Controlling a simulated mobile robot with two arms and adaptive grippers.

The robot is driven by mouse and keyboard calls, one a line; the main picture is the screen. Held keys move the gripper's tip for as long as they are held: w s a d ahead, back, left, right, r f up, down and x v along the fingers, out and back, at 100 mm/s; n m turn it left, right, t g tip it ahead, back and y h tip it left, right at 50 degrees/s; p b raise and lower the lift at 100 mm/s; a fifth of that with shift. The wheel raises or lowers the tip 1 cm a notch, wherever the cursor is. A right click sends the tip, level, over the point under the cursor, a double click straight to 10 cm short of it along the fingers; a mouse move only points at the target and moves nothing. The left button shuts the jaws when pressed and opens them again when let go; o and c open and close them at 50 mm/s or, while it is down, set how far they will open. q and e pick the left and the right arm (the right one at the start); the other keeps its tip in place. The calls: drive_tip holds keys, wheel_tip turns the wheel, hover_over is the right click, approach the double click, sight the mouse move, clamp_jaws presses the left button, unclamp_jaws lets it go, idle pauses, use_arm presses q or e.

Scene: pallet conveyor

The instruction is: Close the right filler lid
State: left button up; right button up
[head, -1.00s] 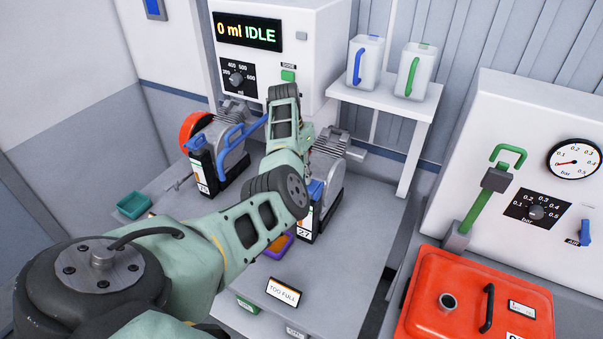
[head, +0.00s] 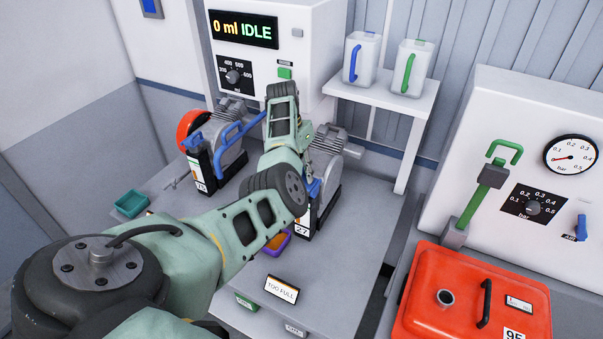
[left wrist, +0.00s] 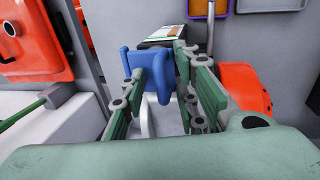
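The right machine (head: 327,160) stands on the grey bench, a grey ribbed body with a dark front part labelled 27. A small blue part (head: 314,188), seemingly its filler lid, shows beside my left arm in the head view. In the left wrist view a blue lid-like part (left wrist: 160,72) stands between the green-padded fingers of my left gripper (left wrist: 160,88). The fingers are spread on either side of it; whether they touch it is unclear. My arm hides the gripper's fingertips and much of the machine in the head view. My right gripper is not in view.
A similar left machine (head: 215,150) with a blue handle stands beside it. A purple tray (head: 279,243), a "TOO FULL" sign (head: 282,289) and a teal tray (head: 131,204) are on the bench. A red tank (head: 455,290) stands at right. The bench's right front is clear.

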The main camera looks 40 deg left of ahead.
use_arm(q)
drive_tip(key=shift+r, duration=0.1)
drive_tip(key=shift+a+r, duration=0.15)
drive_tip(key=shift+r, duration=0.25)
drive_tip(key=v, duration=1.1)
